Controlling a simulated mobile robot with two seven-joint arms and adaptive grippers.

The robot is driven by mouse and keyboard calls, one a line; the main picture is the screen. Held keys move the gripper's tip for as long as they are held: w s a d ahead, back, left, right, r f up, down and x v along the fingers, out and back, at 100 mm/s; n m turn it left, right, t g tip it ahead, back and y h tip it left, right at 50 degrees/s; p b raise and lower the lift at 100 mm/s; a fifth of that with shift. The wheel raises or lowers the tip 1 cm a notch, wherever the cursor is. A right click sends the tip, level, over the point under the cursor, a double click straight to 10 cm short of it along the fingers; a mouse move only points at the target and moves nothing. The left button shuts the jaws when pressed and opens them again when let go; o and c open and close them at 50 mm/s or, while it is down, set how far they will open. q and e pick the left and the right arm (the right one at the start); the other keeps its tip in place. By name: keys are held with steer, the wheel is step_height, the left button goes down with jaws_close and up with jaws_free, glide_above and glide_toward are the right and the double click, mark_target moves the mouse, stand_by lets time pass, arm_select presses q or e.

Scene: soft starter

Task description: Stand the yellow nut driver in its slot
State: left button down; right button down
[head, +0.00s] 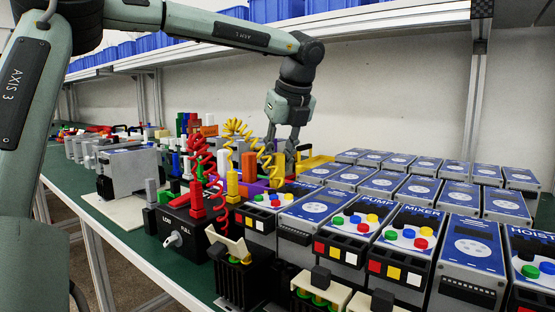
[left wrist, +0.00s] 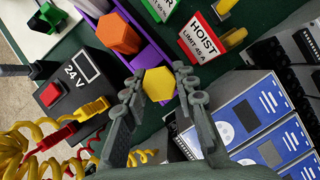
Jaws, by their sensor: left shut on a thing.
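The yellow nut driver shows its six-sided yellow handle top (left wrist: 159,84) in the left wrist view. My left gripper (left wrist: 156,80) is shut on it, with one finger on each side of the handle. The purple rack (left wrist: 150,53) runs right by the handle, and an orange six-sided handle (left wrist: 120,34) stands in it. Whether the driver's lower end is inside a slot is hidden. In the head view my left gripper (head: 290,150) reaches down behind the coiled cords, and the orange handle (head: 249,166) is just left of it. My right gripper is not in view.
A black 24 V box (left wrist: 67,88) with coiled red and yellow cords stands close beside the rack. A red HOIST card (left wrist: 203,38) lies on its other side. Rows of blue-faced units (head: 385,182) fill the bench at right. A shelf (head: 380,20) hangs above.

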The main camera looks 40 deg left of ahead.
arm_select(q)
steer(key=shift+f+b, duration=0.35)
steer(key=shift+b, duration=0.1)
stand_by(0.9)
steer(key=c, duration=1.1)
jaws_free()
steer(key=v, duration=1.2)
